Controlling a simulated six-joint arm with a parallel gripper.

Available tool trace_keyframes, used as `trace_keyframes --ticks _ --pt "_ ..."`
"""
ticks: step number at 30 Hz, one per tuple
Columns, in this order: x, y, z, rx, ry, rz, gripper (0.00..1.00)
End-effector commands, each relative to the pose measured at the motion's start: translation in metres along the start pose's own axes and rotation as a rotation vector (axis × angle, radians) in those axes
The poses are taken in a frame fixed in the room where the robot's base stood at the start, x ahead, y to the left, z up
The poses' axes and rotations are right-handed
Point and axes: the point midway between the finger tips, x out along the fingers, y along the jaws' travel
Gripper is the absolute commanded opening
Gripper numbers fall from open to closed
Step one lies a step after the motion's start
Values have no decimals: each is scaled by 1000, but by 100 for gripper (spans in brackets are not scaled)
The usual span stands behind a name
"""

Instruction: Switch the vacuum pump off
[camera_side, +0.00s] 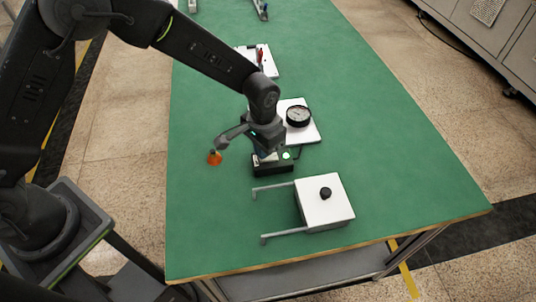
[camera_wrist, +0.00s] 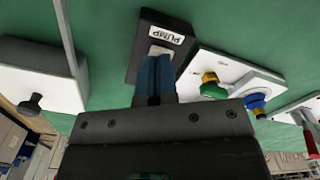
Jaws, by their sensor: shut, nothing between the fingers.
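The vacuum pump control is a small black box with a white PUMP label (camera_wrist: 165,34) in the wrist view. In the side view the black box (camera_side: 272,170) sits on the green table, partly hidden under my gripper, with a green light (camera_side: 286,155) lit at its right. A pale part (camera_wrist: 160,50), perhaps the switch, shows just at my fingertips below the label. My gripper (camera_wrist: 159,58) is shut, its blue fingers together over the box. Whether they touch the switch I cannot tell. The tips also show in the side view (camera_side: 265,157).
A white box with a black knob (camera_side: 325,193) and two grey bars stands nearer the front. Farther back is a white plate with a red lever (camera_side: 261,56). The table's right side is clear.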

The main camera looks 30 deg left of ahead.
Motion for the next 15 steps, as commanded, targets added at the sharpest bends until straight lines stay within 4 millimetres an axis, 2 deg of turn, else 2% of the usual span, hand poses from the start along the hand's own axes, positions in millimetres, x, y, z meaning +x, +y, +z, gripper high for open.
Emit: trace_keyframes --ticks 15 --pt "7 0 0 0 0 0 0"
